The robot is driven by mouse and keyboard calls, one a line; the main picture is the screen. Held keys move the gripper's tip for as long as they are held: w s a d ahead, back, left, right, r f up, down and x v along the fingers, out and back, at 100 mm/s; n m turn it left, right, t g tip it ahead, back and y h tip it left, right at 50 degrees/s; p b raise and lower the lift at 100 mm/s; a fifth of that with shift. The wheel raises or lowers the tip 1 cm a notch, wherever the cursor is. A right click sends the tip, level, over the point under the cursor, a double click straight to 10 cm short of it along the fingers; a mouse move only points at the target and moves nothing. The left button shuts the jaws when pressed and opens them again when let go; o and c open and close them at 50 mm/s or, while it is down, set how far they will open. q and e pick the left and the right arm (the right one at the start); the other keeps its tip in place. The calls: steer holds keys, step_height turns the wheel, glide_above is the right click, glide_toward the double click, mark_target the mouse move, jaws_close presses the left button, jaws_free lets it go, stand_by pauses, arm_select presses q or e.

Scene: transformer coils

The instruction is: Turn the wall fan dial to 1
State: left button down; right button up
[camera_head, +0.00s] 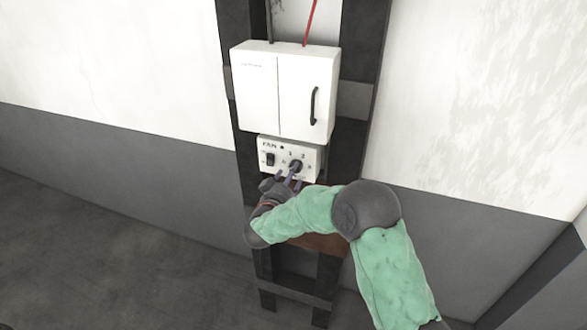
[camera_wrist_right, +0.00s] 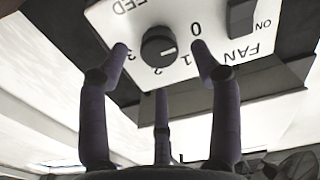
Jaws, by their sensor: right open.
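The fan dial (camera_head: 296,165) is a dark round knob on the white fan panel (camera_head: 265,147). In the right wrist view, the dial (camera_wrist_right: 159,46) appears upside down, with the numbers 0, 1, 2 and 3 around it. My right gripper (camera_head: 289,178) is at the panel's lower edge, in front of the dial. In the wrist view, its open fingers (camera_wrist_right: 160,55) stand on either side of the dial, with a third below; gaps show between the fingers and the knob. My left gripper is out of view.
A black ON switch (camera_head: 270,159) sits left of the dial; it also shows in the wrist view (camera_wrist_right: 242,16). A white cabinet (camera_head: 255,90) with a black handle is directly above the panel. Dark posts and a brown board (camera_head: 320,243) are behind my arm. Floor at left is clear.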

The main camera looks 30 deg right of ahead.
steer(key=shift+x, duration=1.5)
steer(key=shift+r, duration=0.1)
steer(key=c, duration=1.1)
